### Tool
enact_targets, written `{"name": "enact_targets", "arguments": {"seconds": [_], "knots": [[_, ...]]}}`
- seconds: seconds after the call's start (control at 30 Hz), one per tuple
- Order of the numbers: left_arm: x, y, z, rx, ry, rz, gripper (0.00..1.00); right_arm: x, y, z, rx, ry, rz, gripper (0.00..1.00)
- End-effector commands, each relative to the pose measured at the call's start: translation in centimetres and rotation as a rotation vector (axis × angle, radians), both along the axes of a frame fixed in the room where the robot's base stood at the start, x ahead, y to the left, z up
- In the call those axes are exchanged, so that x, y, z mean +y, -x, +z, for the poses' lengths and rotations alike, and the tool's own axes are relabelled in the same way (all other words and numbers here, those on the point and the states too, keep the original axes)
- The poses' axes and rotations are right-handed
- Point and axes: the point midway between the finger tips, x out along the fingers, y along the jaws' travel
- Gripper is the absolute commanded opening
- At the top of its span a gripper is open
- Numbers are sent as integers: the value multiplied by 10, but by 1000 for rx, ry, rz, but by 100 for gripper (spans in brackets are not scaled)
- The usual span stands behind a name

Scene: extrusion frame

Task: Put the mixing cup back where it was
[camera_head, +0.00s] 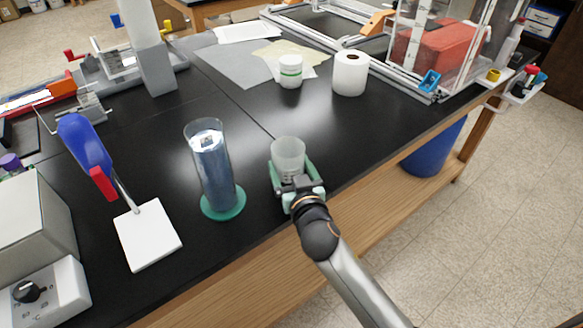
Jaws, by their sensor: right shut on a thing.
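The mixing cup (288,152) is a translucent, whitish cup standing upright near the front edge of the black bench. My right gripper (292,177) reaches in from the lower right and is shut on the cup, with its green fingers around the cup's lower part. The fingers hide the cup's base, so I cannot tell whether it touches the bench top. My left gripper is not in the view.
A tall clear cylinder (213,165) on a green base stands just left of the cup. A white roll (350,73) and a white jar (291,71) stand behind. Black bench top (310,115) between them is clear.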

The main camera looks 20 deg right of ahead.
Motion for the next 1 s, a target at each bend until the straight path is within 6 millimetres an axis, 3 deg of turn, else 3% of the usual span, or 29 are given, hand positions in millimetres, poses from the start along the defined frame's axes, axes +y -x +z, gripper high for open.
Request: {"name": "enact_targets", "arguments": {"seconds": [0.37,0.4,0.5,1.0], "knots": [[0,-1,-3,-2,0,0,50,0,0,-4,-1,-1,1,23],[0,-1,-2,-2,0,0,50,0,0,-2,0,0,0,89],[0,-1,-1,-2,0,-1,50,0,0,-2,0,0,1,100],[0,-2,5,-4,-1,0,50,-1,-2,4,0,0,2,100]]}}
